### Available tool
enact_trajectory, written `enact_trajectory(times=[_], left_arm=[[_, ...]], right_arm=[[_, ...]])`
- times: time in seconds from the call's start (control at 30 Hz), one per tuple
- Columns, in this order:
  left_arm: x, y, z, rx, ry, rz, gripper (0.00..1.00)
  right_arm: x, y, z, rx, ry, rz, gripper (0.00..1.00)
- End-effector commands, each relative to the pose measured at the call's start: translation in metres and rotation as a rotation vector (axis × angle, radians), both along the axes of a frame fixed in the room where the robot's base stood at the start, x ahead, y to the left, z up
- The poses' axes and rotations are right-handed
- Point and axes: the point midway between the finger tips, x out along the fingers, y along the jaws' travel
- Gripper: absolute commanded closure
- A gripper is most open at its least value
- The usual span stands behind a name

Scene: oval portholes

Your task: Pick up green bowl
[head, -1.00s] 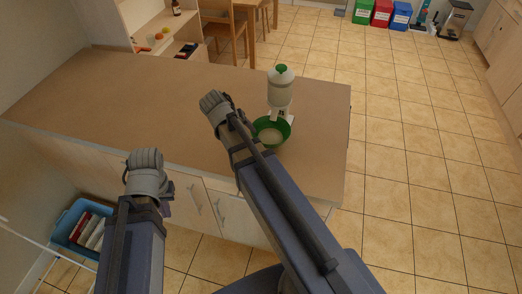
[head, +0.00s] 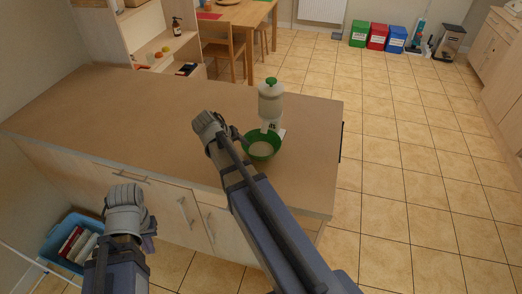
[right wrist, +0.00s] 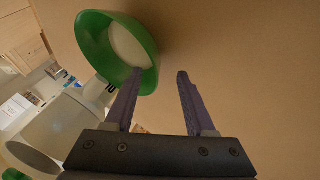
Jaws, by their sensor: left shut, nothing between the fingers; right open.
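The green bowl (head: 263,148) stands upright on the counter near its right end, with a pale inside. My right gripper (right wrist: 156,78) is open and empty beside it. In the right wrist view the bowl (right wrist: 94,44) is at the upper left, and the left finger overlaps its rim; I cannot tell whether they touch. In the head view the right fingers are mostly hidden by my arm. My left gripper (head: 151,238) is shut and empty, low in front of the counter's front side, with its fingers only partly visible.
A white dispenser with a green cap (head: 270,103) stands right behind the bowl. The brown counter (head: 130,105) is clear to the left. A blue crate (head: 68,240) stands on the floor at lower left. The tiled floor (head: 400,170) to the right is free.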

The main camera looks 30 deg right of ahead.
Motion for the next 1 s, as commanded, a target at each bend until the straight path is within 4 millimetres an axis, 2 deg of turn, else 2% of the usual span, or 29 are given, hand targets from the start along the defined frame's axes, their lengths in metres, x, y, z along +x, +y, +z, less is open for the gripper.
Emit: enact_trajectory(times=[0.4, 0.7, 1.0], left_arm=[[0.000, 0.000, -0.040, 0.000, 0.000, 0.000, 1.00], [0.000, 0.000, -0.040, 0.000, 0.000, 0.000, 1.00], [0.000, 0.000, -0.040, 0.000, 0.000, 0.000, 1.00]], right_arm=[[0.003, -0.029, -0.040, 0.000, 0.001, 0.000, 0.45], [0.004, -0.032, -0.040, 0.000, 0.001, 0.001, 0.45], [0.004, -0.032, -0.040, 0.000, 0.001, 0.000, 0.79]])
